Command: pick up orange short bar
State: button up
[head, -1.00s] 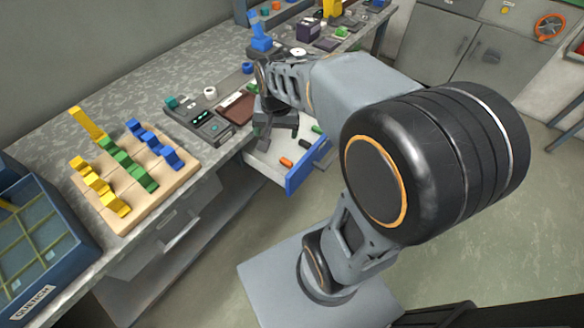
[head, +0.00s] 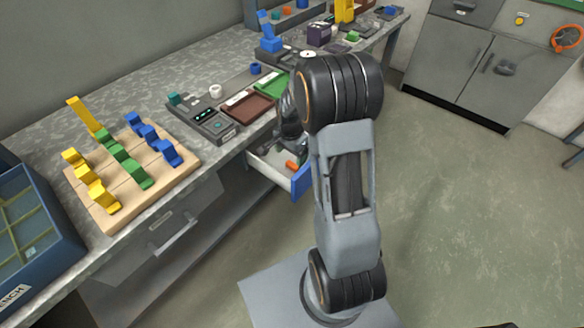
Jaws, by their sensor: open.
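The orange short bar (head: 292,165) lies in the open drawer (head: 302,182), which has a blue front, close behind that front. My gripper (head: 274,150) is low over the drawer, to the left of the orange bar and apart from it in the picture. It is open and holds nothing that I can see. My arm hides part of the gripper and the right part of the drawer, so the fingertips show poorly.
The bench holds a wooden board (head: 108,215) with yellow, green and blue stepped pieces, a grey device (head: 212,122), a brown tray (head: 248,106) and a green tray (head: 272,86). A blue divided bin (head: 62,255) stands at lower left. The floor at right is clear.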

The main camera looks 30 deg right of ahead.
aim_at(291, 166)
jog(key=shift+s+f+b, duration=0.15)
jog(key=shift+f+b, duration=0.25)
jog(key=shift+f, duration=2.5)
jog(key=shift+c, duration=0.4)
jog(key=c, duration=0.9)
jog(key=shift+r, duration=0.1)
jog(key=shift+c, duration=0.2)
